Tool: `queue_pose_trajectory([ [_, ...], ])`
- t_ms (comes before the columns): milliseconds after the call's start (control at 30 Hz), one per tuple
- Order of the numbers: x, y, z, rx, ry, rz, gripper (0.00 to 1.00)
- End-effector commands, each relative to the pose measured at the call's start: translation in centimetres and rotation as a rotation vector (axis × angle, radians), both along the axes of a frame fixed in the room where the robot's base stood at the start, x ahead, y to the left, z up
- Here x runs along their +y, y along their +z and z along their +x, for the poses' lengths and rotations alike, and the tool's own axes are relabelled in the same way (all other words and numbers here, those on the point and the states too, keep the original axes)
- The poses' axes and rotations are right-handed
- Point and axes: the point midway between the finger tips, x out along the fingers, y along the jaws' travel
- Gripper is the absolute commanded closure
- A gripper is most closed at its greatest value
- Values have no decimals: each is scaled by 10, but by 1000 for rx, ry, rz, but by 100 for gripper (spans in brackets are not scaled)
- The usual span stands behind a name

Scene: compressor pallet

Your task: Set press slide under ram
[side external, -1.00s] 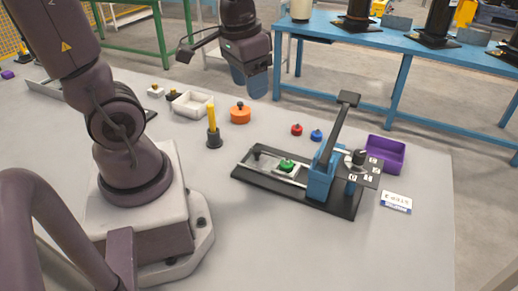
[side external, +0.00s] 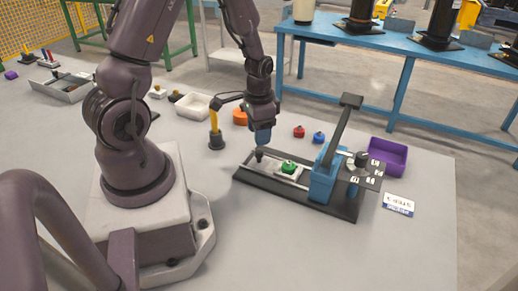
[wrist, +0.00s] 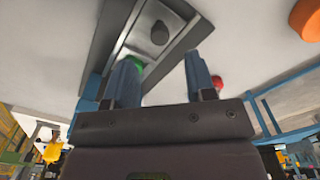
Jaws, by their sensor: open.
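The press slide (side external: 275,167) is a pale plate in a rail on the press's black base (side external: 300,195). A green piece (side external: 289,166) sits on it, left of the blue press body (side external: 322,178) with its raised dark lever (side external: 342,130). A black knob (side external: 259,155) stands at the slide's left end. My gripper (side external: 261,143) points down just above the knob, open and empty. In the wrist view the knob (wrist: 160,33) lies ahead of my open fingers (wrist: 162,80). The green piece (wrist: 136,62) is partly hidden by the left finger. The ram is hard to make out.
Behind the press are red (side external: 299,131) and blue (side external: 318,137) pieces. A purple bin (side external: 388,157) and a label card (side external: 398,203) are at the right. A yellow-handled tool (side external: 215,130), an orange piece (side external: 239,117) and a white tray (side external: 193,106) are at the left. The front table is clear.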

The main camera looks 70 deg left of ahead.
Motion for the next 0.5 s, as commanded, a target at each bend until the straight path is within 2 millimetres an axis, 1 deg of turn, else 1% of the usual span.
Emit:
queue_pose_trajectory([
  [33,-1,-12,-1,6,0,-3,50],
  [200,-1,-40,-1,3,0,-2,50],
  [333,0,-54,0,1,0,-1,50],
  [500,0,-61,0,-1,1,0,50],
])
